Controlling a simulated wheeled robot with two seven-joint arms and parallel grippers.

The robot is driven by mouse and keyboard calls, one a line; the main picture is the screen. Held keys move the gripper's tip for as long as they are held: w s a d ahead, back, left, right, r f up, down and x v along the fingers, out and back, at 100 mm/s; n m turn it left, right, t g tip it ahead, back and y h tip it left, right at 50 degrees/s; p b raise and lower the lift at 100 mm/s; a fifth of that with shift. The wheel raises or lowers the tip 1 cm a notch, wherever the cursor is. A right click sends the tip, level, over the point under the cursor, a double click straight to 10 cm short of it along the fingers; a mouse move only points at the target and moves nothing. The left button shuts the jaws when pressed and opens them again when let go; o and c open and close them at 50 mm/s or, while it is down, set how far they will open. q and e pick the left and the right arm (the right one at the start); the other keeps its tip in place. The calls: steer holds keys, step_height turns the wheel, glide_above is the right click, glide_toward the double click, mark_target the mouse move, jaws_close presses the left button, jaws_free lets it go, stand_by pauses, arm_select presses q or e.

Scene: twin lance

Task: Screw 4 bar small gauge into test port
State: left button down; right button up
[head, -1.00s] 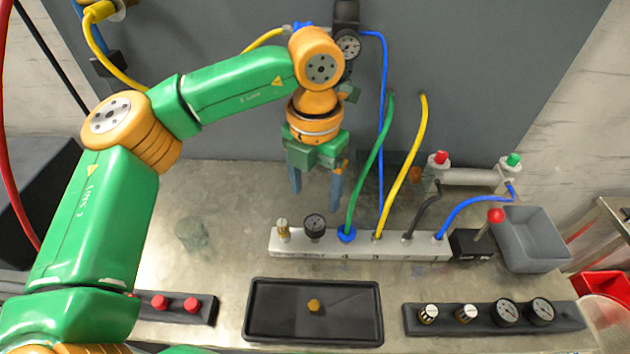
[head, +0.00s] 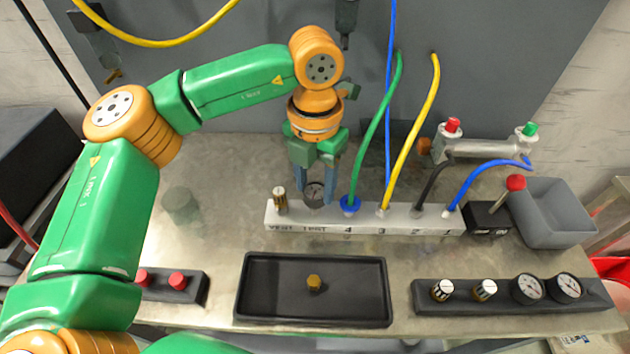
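A small dark round gauge (head: 314,193) stands at the port marked TEST on the light manifold block (head: 400,221). My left gripper (head: 315,196) points down over it, one finger at each side of the dial, apparently touching it. The fingers partly cover the gauge's sides, and its thread is hidden. Two more dark gauges, a left one (head: 528,288) and a right one (head: 567,287), sit in the black rack (head: 508,297) at the front right. Their scales are too small to read. My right gripper is not in view.
A brass fitting (head: 280,197) stands at VENT, left of the gauge. Green (head: 372,140) and yellow (head: 410,140) hoses rise close to its right. A black tray (head: 360,305) with a brass plug (head: 314,283) lies in front. A grey bin (head: 552,212) stands at right.

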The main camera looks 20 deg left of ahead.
arm_select(q)
steer(key=c, duration=0.5)
jaws_free()
